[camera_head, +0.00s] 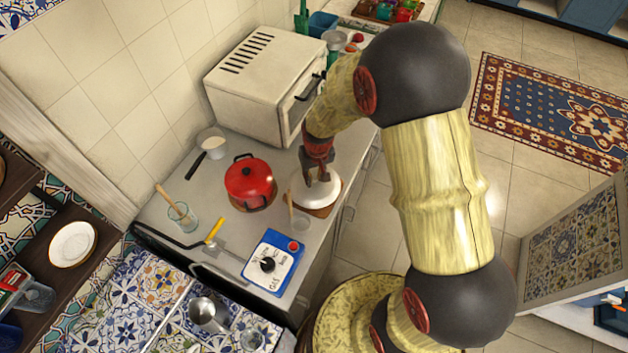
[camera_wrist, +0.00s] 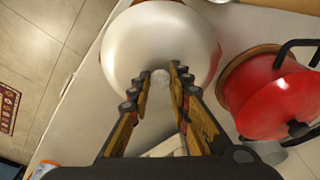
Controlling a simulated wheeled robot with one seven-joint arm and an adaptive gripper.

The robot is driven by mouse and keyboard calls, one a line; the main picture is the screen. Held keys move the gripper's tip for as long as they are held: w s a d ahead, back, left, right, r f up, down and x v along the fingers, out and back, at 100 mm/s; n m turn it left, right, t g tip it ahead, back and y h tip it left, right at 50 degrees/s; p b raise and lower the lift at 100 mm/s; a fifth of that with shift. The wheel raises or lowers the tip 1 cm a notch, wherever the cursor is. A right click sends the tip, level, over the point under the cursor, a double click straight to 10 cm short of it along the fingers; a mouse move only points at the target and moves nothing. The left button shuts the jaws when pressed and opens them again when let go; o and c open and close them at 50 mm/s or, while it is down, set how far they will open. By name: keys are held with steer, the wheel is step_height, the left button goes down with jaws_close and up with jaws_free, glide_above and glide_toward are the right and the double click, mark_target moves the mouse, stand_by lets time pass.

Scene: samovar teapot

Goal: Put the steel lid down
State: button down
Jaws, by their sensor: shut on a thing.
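The steel lid (camera_head: 325,190) is a pale, shiny dome near the counter's front edge, right of the red pot. In the wrist view the lid (camera_wrist: 140,40) fills the upper middle. My gripper (camera_head: 318,180) is above the lid with its fingers pointing down. In the wrist view the gripper's fingers (camera_wrist: 161,76) are on either side of the lid's small knob, shut on it. A brown round surface (camera_head: 322,213) shows below the lid's edge; most of it is hidden. I cannot tell whether the lid touches it.
A red lidded pot (camera_head: 249,181) stands close to the left of the lid. A wooden-handled utensil is just in front. A white oven (camera_head: 262,82) stands behind.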

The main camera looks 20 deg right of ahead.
steer(key=shift+f, duration=1.2)
steer(key=shift+f, duration=0.15)
steer(key=c, duration=1.6)
jaws_free()
steer(key=shift+c, duration=0.2)
step_height(320, 180, up, 12)
steer(key=s+p, duration=0.1)
steer(key=s, duration=0.1)
step_height(320, 180, up, 16)
steer(key=t, duration=0.2)
glide_above(316, 186)
steer(key=s, duration=0.8)
steer(key=s+r+t, duration=0.2)
steer(key=s+r, duration=0.6)
steer(key=s, duration=0.4)
steer(key=shift+s, duration=0.3)
